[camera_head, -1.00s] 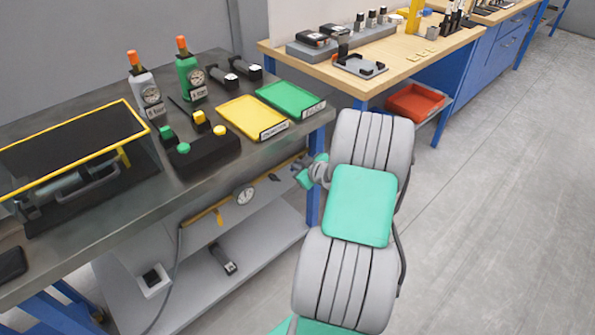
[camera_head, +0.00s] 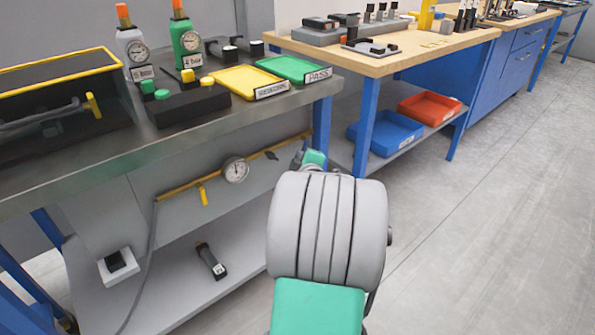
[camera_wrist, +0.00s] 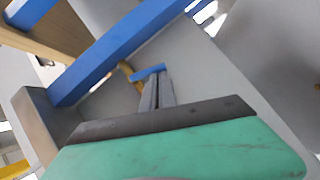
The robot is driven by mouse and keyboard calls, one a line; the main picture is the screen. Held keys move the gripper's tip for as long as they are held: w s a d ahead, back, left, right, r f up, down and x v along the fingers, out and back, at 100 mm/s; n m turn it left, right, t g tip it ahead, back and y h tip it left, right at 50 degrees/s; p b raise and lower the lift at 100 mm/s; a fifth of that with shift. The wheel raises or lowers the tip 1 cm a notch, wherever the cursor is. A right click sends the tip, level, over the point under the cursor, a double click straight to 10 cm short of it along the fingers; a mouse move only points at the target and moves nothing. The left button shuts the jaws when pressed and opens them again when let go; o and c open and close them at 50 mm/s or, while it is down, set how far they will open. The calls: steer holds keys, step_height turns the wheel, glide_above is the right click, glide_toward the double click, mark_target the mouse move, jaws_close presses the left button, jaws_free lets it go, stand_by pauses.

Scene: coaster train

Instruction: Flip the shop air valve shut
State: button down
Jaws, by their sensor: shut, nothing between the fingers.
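A yellow air pipe (camera_head: 180,190) runs along the panel under the steel bench. A yellow lever (camera_head: 203,195) hangs down from it, left of a round pressure gauge (camera_head: 235,170). A small dark part (camera_head: 271,155) sits on the pipe further right. My gripper (camera_wrist: 163,78) is shut and empty in the wrist view, its grey fingers pointing at a short blue bar beside a yellow piece of pipe. I cannot tell whether that blue bar (camera_wrist: 148,73) is a valve handle or whether the fingers touch it. In the head view my arm hides the fingers.
A blue bench leg (camera_head: 322,125) stands close to my wrist. The steel bench (camera_head: 130,155) overhangs the pipe. Red (camera_head: 430,108) and blue (camera_head: 385,132) trays lie under the wooden bench. The floor at right is clear.

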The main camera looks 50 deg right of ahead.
steer(key=shift+d+f+b, duration=0.4)
steer(key=shift+f+b, duration=0.35)
steer(key=shift+b, duration=0.6)
steer(key=shift+s+d+b, duration=0.1)
steer(key=shift+d+b, duration=0.15)
steer(key=shift+b, duration=0.25)
steer(key=s+a+p, duration=0.2)
steer(key=s+a, duration=0.5)
steer(key=a, duration=0.3)
steer(key=shift+s+a, duration=0.35)
